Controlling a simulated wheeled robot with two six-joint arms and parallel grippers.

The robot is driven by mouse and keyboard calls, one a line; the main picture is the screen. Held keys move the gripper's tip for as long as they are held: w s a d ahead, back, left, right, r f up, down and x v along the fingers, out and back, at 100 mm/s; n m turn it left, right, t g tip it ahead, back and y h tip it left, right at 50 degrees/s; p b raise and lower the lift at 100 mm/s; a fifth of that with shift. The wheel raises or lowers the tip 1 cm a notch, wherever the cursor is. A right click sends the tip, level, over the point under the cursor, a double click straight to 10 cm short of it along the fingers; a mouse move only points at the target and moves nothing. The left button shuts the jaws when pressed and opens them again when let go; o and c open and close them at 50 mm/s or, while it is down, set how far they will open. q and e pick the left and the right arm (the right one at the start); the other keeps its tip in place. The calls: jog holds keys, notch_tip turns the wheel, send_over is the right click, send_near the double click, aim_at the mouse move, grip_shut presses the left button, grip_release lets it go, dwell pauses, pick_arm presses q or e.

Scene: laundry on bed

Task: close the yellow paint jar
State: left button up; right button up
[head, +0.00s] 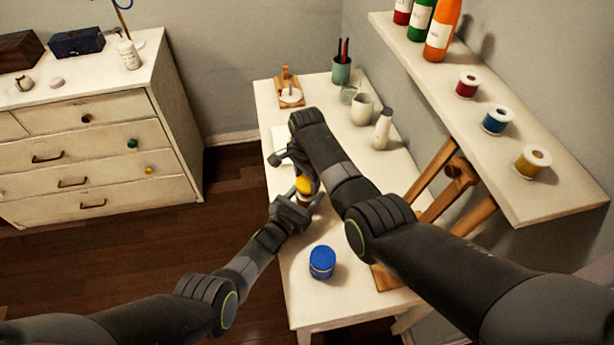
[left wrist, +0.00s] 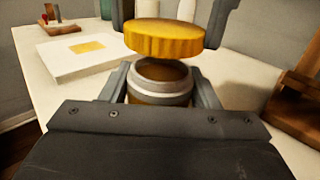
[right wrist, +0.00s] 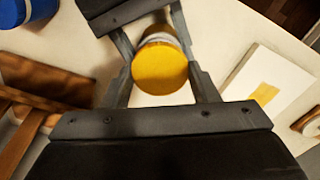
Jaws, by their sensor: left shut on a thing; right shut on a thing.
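My right gripper (head: 303,178) is shut on the yellow lid (head: 303,185). In the left wrist view the lid (left wrist: 163,38) hangs just above the jar mouth, with a small gap, roughly over it. In the right wrist view the lid (right wrist: 160,68) hides most of the jar.
A closed-looking blue jar (head: 322,262) stands at the table's near end. A white board with a yellow patch (left wrist: 86,52) lies beside the jar. A shelf (head: 500,150) overhangs at right.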

aim_at(307, 199)
jog(key=shift+f, duration=0.8)
jog(key=shift+f, duration=0.55)
jog(key=m, duration=1.7)
jog(key=o, duration=1)
